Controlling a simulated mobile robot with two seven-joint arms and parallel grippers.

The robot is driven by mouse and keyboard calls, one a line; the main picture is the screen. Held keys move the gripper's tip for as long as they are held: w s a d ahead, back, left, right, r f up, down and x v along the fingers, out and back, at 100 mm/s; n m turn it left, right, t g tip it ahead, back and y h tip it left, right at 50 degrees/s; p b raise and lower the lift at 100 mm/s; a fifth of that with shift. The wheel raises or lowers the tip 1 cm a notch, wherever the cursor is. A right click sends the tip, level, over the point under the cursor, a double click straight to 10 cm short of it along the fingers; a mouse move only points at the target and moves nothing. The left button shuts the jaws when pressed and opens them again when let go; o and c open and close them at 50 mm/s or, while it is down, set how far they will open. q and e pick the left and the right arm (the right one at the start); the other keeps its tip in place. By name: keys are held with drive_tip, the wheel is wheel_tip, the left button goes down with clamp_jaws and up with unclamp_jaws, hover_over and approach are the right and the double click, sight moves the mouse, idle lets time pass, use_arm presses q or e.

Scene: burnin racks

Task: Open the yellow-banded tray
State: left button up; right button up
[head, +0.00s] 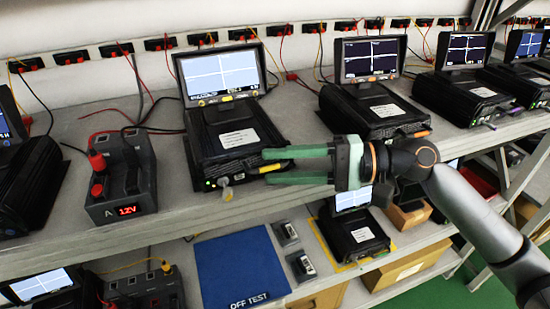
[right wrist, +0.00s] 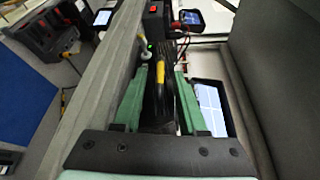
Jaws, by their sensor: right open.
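A black tray unit (head: 226,135) with a white label and a lit monitor stands on the upper shelf. A yellow band (head: 271,168) shows at its front right, partly behind my gripper. My right gripper (head: 268,166) reaches in from the right with green fingers open, one above and one below the band in the head view. In the right wrist view the yellow band (right wrist: 160,73) lies between the two spread fingers (right wrist: 161,88), with visible gaps; I cannot tell whether either finger touches the unit. My left gripper is not in view.
A 12V supply (head: 125,180) with red plugs stands left of the unit. Another black unit (head: 375,108) stands to the right, behind my gripper. The shelf's front edge (head: 165,222) runs just below the gripper. A blue mat (head: 242,265) lies on the lower shelf.

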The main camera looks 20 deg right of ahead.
drive_tip(key=shift+w+a, duration=0.2)
drive_tip(key=shift+a, duration=0.35)
drive_tip(key=shift+c, duration=0.3)
clamp_jaws()
idle(0.8)
